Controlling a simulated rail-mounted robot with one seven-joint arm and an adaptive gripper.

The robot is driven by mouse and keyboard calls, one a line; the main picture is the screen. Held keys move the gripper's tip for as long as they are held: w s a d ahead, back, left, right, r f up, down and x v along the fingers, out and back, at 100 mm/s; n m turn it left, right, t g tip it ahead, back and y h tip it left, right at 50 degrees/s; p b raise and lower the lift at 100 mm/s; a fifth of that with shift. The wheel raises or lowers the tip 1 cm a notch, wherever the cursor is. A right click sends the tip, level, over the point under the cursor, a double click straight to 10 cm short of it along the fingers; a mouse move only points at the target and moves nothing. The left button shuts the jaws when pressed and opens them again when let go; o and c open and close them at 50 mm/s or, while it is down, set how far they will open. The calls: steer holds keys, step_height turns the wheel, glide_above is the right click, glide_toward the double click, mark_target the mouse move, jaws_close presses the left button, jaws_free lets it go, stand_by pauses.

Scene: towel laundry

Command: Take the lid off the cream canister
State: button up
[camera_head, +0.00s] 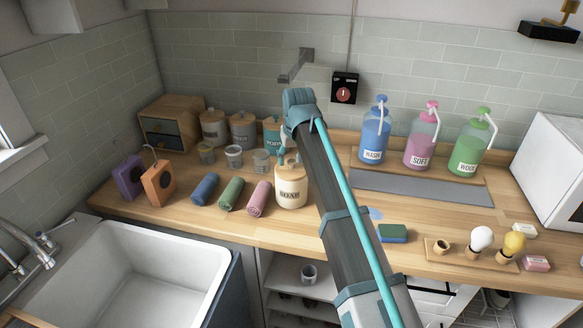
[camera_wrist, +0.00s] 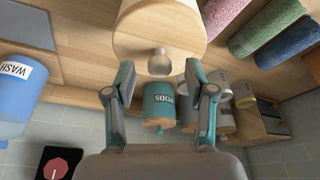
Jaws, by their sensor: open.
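The cream canister (camera_head: 291,191) stands upright on the wooden counter with its pale wooden lid (camera_head: 291,171) on. My gripper (camera_head: 288,158) is just above the lid, partly hidden by my arm in the head view. In the wrist view its two fingers are spread (camera_wrist: 160,70), one on each side of the knob, with gaps on both sides. They do not appear to touch the knob.
A teal canister (camera_head: 272,130) and grey canisters (camera_head: 243,130) stand behind. Rolled blue, green and pink (camera_head: 258,198) towels lie to the left. Pump bottles (camera_head: 373,135) stand at the back right. A green-blue sponge (camera_head: 392,233) lies to the right. The sink (camera_head: 150,270) is at front left.

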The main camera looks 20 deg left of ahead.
steer(key=shift+x, duration=1.05)
jaws_close()
steer(key=shift+r, duration=0.15)
